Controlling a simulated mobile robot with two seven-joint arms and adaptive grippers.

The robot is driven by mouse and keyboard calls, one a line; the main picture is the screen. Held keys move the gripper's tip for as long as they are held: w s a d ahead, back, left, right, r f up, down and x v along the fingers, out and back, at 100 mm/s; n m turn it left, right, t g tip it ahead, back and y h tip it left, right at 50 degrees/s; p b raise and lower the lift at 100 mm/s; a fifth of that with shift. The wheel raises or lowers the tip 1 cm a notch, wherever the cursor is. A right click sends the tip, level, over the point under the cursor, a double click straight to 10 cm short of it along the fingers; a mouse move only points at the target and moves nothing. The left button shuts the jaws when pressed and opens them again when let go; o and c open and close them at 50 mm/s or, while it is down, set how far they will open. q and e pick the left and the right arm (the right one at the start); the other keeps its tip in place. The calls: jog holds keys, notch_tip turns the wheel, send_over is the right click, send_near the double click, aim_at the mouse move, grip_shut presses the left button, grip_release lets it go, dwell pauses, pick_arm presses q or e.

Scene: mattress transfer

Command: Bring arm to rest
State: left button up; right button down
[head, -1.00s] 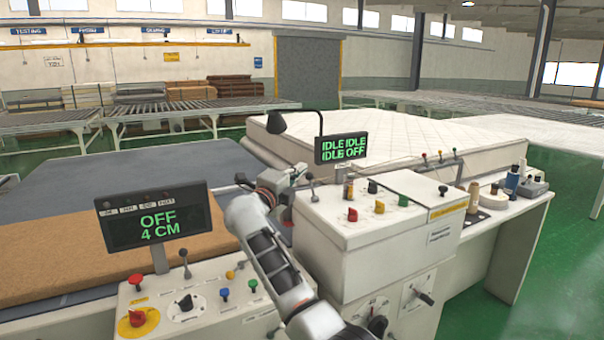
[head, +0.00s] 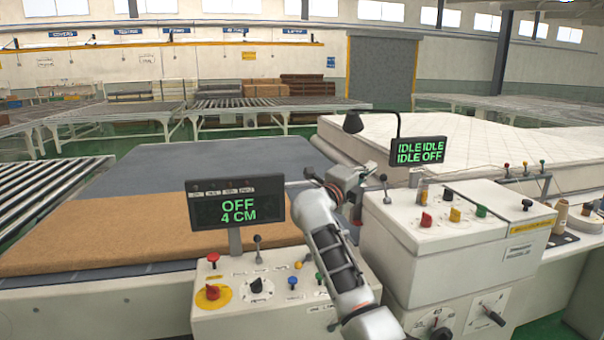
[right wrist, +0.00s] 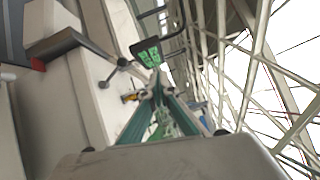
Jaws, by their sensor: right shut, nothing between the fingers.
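My right arm rises from the bottom of the head view, between the two control consoles. The left display (head: 236,205) reads OFF 4 CM. The right display (head: 417,151) reads IDLE IDLE IDLE OFF. A white mattress (head: 480,140) lies behind the right console. My left gripper is not in view.
The left console (head: 270,310) and the right console (head: 440,240) carry knobs and levers close to my arm. A brown pad (head: 110,235) lies on the left bed. Roller conveyors (head: 270,108) stand farther back. A black lamp (head: 353,122) rises beside the mattress.

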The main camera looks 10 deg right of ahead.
jog(key=s+a+f+n+t+y, duration=0.25)
jog(key=s+f+n+y, duration=0.3)
jog(key=f+n, duration=0.5)
jog(key=s+a+f+n+t+y, duration=0.2)
jog(key=s+a+f+n+y, duration=0.4)
jog(key=f, duration=0.7)
jog(key=s+a+f+n+t+y, duration=0.2)
jog(key=s+f+n+t+y, duration=0.15)
jog(key=s+f+n, duration=0.6)
jog(key=s+f+n+g+y, duration=0.2)
jog(key=s+f+n+g, duration=0.5)
jog(key=s+f, duration=1.5)
jog(key=s+g, duration=0.2)
jog(key=s, duration=0.1)
jog(key=shift+s+d+f+n+g, duration=0.2)
jog(key=shift+s+f+n+g, duration=0.1)
jog(key=shift+s+n, duration=0.1)
